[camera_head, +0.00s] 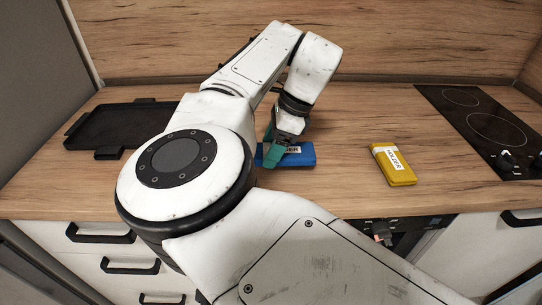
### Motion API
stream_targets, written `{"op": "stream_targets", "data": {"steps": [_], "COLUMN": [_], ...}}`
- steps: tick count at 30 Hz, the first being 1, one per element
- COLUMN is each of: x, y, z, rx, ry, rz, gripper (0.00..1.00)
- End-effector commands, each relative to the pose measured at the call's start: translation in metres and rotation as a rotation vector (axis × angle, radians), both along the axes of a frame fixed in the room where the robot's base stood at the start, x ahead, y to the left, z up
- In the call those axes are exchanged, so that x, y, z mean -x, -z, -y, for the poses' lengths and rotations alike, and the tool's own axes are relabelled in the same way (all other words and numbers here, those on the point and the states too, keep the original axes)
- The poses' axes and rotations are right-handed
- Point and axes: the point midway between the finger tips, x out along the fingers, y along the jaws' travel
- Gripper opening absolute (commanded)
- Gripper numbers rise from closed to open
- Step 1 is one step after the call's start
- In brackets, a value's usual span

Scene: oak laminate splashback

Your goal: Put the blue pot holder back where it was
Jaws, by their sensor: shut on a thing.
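The blue pot holder (302,158) is a flat blue block with a white label ending in "DER". My arm hides part of the pot holder's left side and back. I cannot tell whether the pot holder rests on the counter or is slightly lifted.
A yellow holder (394,165) with a white label lies to the right. A black tray (118,127) sits at the left, partly behind my arm. A black hob (488,127) is at the far right. The counter between the yellow holder and the splashback (420,40) is clear.

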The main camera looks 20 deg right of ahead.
Motion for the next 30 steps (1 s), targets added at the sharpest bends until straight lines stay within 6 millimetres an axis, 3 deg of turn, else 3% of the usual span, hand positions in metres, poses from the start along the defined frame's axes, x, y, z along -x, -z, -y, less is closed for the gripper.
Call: {"op": "stream_targets", "data": {"steps": [9, 17, 18, 25, 30], "x": [-0.004, -0.004, -0.004, -0.004, -0.004], "y": [0.034, 0.036, 0.036, 0.035, 0.035], "z": [-0.001, 0.000, -0.001, -0.001, -0.001], "rx": [-0.002, -0.001, -0.001, -0.001, -0.001], "ry": [0.001, 0.000, 0.000, 0.000, 0.000], "rz": [0.000, 0.000, 0.000, 0.000, 0.000], "gripper": [0.38, 0.38, 0.73, 0.95, 0.95]}}
